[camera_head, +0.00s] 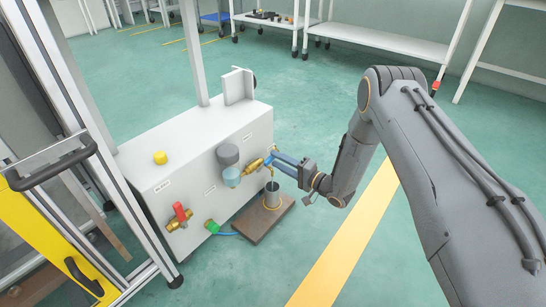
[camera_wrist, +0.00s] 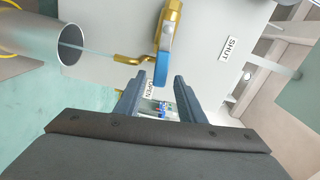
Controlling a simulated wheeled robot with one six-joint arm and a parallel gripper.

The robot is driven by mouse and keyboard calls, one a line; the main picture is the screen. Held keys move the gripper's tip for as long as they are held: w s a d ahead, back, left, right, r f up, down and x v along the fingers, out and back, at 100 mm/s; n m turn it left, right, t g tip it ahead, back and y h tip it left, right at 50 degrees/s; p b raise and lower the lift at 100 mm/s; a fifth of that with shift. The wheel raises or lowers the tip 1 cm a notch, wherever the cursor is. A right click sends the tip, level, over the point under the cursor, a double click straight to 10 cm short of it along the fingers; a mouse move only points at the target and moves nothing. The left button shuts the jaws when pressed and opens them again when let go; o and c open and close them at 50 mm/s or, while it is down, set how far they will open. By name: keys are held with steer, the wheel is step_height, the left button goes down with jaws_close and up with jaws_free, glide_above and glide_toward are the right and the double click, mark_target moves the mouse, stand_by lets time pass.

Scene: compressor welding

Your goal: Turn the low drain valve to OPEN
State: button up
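The drain valve is brass (camera_head: 255,165) and sits low on the right end of the white compressor housing (camera_head: 180,165). In the wrist view its brass body (camera_wrist: 173,14) carries a blue lever (camera_wrist: 164,62). The lever's tip points towards the OPEN label (camera_wrist: 149,90), away from the SHUT label (camera_wrist: 230,48). My gripper (camera_head: 277,160) is at the valve; in the wrist view its two fingers (camera_wrist: 160,79) are apart, either side of the lever's end, with gaps showing. A thin pale stream runs from the brass spout (camera_wrist: 128,58) into a metal cup (camera_wrist: 30,34).
The cup (camera_head: 272,195) stands on a brown board (camera_head: 263,217) below the valve. The floor right of the board is clear.

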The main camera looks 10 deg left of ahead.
steer(key=shift+p+v, duration=0.6)
steer(key=shift+v, duration=1.6)
